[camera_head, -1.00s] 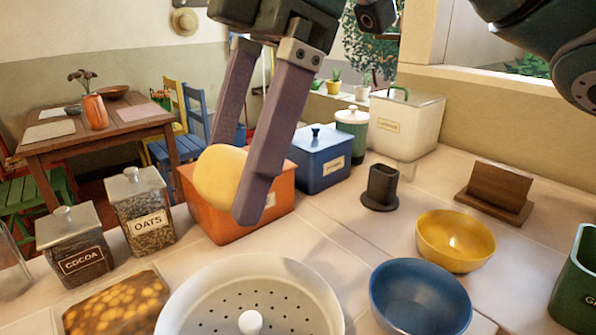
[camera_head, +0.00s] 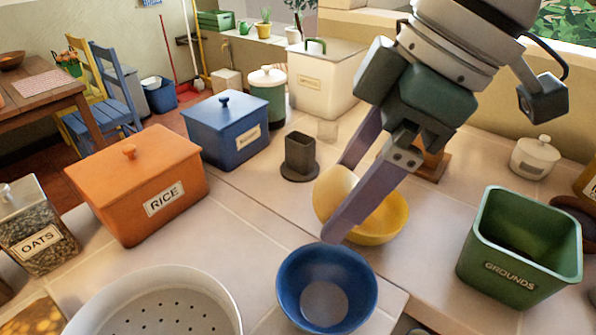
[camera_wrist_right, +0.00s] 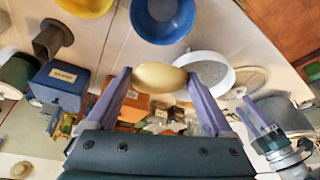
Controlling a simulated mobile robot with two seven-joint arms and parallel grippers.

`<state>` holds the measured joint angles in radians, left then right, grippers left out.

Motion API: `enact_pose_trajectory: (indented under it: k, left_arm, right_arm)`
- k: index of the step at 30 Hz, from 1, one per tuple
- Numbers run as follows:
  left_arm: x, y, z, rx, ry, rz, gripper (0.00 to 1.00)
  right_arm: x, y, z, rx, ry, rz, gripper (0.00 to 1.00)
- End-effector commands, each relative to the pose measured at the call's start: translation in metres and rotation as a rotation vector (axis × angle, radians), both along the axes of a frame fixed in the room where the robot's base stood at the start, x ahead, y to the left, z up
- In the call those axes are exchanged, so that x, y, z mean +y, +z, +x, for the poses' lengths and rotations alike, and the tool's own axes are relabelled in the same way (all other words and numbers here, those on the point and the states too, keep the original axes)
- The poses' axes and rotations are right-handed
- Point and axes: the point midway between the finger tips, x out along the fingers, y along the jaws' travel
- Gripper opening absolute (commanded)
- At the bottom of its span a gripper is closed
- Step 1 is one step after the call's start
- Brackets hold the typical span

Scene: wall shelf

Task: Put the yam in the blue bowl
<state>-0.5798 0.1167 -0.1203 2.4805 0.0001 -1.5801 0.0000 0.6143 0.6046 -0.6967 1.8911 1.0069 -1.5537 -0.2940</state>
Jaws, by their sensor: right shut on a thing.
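The pale yellow yam (camera_head: 331,188) is held between the two purple fingers of my right gripper (camera_head: 340,200). In the wrist view the yam (camera_wrist_right: 159,77) sits crosswise between the fingertips of the right gripper (camera_wrist_right: 160,84). The blue bowl (camera_head: 290,293) stands on the counter, below the yam in the head view, and looks empty. The blue bowl (camera_wrist_right: 163,35) also shows at the top of the wrist view, apart from the yam. My left gripper (camera_wrist_right: 260,118) shows small at the right of the wrist view; its opening is unclear.
A yellow bowl (camera_head: 388,222) is partly hidden behind the right gripper. A white colander (camera_head: 232,300) stands left of the blue bowl, a green grounds bin (camera_head: 480,240) to its right. An orange rice box (camera_head: 120,200) and a blue box (camera_head: 215,135) stand further back.

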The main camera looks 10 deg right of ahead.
Motion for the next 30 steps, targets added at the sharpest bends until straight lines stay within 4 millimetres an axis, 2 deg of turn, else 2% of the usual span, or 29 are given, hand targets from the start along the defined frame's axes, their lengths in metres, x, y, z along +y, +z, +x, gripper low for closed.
enact_pose_trajectory:
  k: [1,3,9,14,21,30]
  left_arm:
    - [0.001,-0.002,0.0,0.001,-0.002,0.002,0.73]
    - [0.001,-0.003,0.0,0.001,-0.003,0.004,0.73]
    - [0.002,-0.007,-0.001,0.002,-0.005,0.007,0.73]
    - [0.002,-0.008,-0.001,0.002,-0.005,0.007,0.73]
    - [0.002,-0.013,-0.001,0.002,-0.004,0.007,0.73]
    - [0.001,-0.013,0.0,0.002,-0.002,0.003,0.73]
  right_arm:
    - [0.0,-0.017,-0.001,0.007,-0.003,0.0,0.28]
    - [0.0,-0.038,-0.001,0.007,-0.002,-0.001,0.28]
    - [0.0,-0.083,-0.001,0.003,0.0,-0.001,0.28]
    - [0.0,-0.096,0.0,-0.001,0.001,-0.001,0.28]
    - [0.0,-0.13,0.0,0.0,0.001,0.0,0.28]
    - [0.0,-0.133,0.0,-0.002,0.001,-0.001,0.28]
